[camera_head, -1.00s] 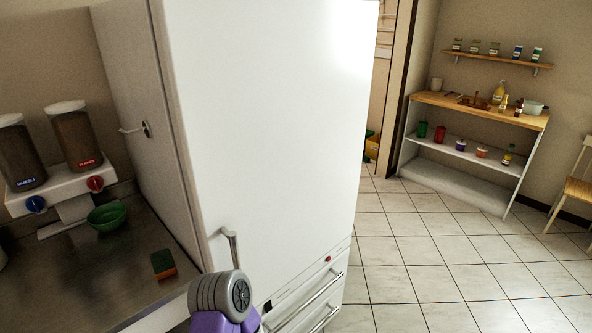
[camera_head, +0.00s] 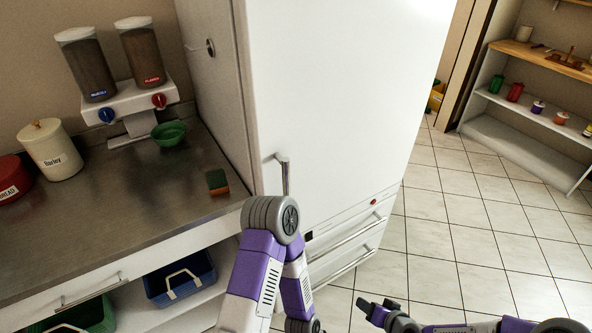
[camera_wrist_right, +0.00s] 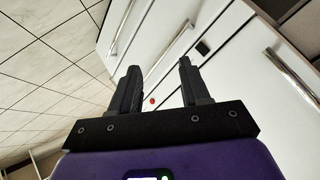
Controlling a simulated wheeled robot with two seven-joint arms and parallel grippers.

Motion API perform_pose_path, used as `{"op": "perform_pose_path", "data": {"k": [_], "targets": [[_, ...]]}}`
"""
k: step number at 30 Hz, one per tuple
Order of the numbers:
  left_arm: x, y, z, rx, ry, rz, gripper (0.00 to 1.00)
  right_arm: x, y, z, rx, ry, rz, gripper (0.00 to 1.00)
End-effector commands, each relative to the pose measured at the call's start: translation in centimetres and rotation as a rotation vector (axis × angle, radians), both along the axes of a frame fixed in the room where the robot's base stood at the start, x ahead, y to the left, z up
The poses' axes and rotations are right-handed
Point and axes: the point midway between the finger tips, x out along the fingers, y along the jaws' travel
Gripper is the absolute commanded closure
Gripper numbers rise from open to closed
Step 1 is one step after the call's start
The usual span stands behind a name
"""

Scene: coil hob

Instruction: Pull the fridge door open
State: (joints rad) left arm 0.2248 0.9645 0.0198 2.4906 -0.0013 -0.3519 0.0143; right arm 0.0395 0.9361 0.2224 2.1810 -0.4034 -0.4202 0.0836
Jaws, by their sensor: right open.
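The tall white fridge door (camera_head: 335,90) stands shut in the head view. Its upright metal handle (camera_head: 284,174) is near the lower left edge of the door. In the right wrist view a metal bar that looks like this handle (camera_wrist_right: 290,75) lies to the right of the fingers. My right gripper (camera_head: 374,306) is open and empty, low in front of the fridge and apart from the handle. Its two black fingers (camera_wrist_right: 158,70) show spread in the wrist view. My left arm rises in front of the handle's lower end; its gripper is out of view.
Below the door are a panel with a red knob (camera_head: 374,202) and drawers with bar handles (camera_head: 345,240). A steel counter (camera_head: 130,215) with a sponge (camera_head: 217,182) and green bowl (camera_head: 169,133) adjoins on the left. Tiled floor (camera_head: 470,220) is clear at right.

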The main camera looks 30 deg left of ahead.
Motion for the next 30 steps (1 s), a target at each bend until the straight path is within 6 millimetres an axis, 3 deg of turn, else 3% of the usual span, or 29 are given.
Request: {"op": "perform_pose_path", "data": {"k": [1,3,6,9,12,17,30], "targets": [[0.0,0.0,-0.5,0.0,0.0,0.0,1.0,2.5,4.3,3.6,0.059,-0.148,0.092,0.54],[0.0,0.0,-0.9,0.0,0.0,0.0,1.0,4.4,9.7,9.1,0.14,-0.337,0.209,0.54],[0.0,0.0,-1.3,0.0,0.0,0.0,1.0,5.0,16.1,16.9,0.244,-0.57,0.352,0.54],[0.0,0.0,-1.6,0.0,0.0,0.0,1.0,4.1,20.4,23.2,0.327,-0.746,0.454,0.54],[0.0,0.0,-1.7,0.0,0.0,0.0,1.0,3.0,22.9,27.3,0.379,-0.859,0.518,0.54],[0.0,0.0,-1.8,0.0,0.0,0.0,1.0,2.3,24.5,29.7,0.409,-0.924,0.554,0.54],[0.0,0.0,-2.4,0.0,0.0,0.0,1.0,3.6,29.9,29.7,0.409,-0.922,0.553,0.54]]}}
